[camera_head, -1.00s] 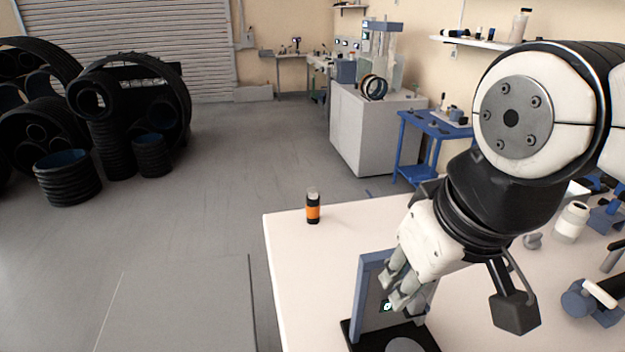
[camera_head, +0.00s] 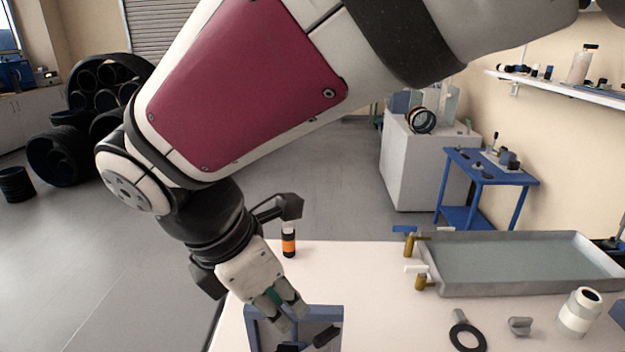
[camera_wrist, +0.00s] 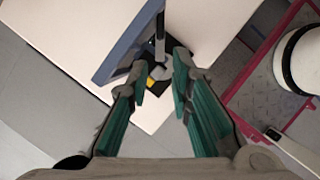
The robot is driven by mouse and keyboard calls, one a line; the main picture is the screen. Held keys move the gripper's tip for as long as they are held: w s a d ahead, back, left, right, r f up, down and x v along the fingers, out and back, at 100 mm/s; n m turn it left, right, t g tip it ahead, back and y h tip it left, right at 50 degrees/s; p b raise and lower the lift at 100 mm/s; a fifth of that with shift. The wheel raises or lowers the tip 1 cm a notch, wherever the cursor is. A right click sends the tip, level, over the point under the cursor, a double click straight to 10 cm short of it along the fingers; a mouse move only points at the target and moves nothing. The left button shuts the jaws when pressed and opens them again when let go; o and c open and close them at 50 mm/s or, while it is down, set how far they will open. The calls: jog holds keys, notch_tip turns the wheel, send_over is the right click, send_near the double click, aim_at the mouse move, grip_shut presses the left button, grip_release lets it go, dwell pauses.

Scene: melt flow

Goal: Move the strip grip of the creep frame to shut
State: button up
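The creep frame, a blue upright frame (camera_head: 253,328), stands at the table's near edge, cut off by the bottom of the head view. A dark lever-like part (camera_head: 327,337) shows at its right side; I cannot tell for sure that it is the strip grip. My gripper (camera_head: 288,312) is at the frame's top in the head view, partly covering it. In the wrist view, my gripper (camera_wrist: 160,75) has its fingers apart. The blue frame (camera_wrist: 125,45) lies just beyond them, with a narrow grey bar (camera_wrist: 160,35) and a yellow patch (camera_wrist: 151,80) showing between the fingertips.
A black-and-orange bottle (camera_head: 289,241) stands behind the frame. A grey water tray (camera_head: 520,288) with brass taps fills the table's right rear. White tabletop between is clear.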

aim_at(315, 340)
jog(key=x, duration=1.3)
jog(key=shift+s+f+b, duration=0.1)
jog(key=shift+b, duration=0.2)
jog(key=shift+c, duration=0.2)
